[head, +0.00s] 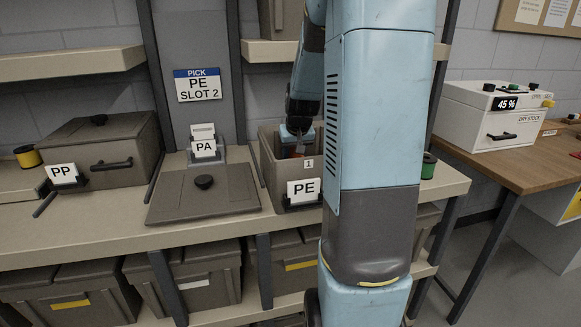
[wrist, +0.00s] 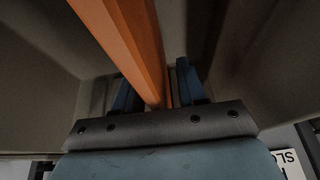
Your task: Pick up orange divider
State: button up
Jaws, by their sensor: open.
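The orange divider (wrist: 135,38) runs from the top of the wrist view down to between the two blue fingers of my gripper (wrist: 157,88). The fingers are open, one on each side of it, and I cannot tell whether either touches it. In the head view my gripper (head: 297,133) reaches down into the open bin (head: 268,160) labelled PE. A small orange patch of the divider (head: 299,152) shows below it. The rest of the divider is hidden by the bin's front wall and my arm.
A flat lid with a knob (head: 204,195) lies left of the bin, by a PA label (head: 204,149). A closed PP bin (head: 100,150) stands further left. A sign (head: 198,85) reads PICK PE SLOT 2. A white box (head: 495,115) sits on the right table.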

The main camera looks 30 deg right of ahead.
grip_shut()
dwell(0.3)
jog(key=shift+r, duration=0.15)
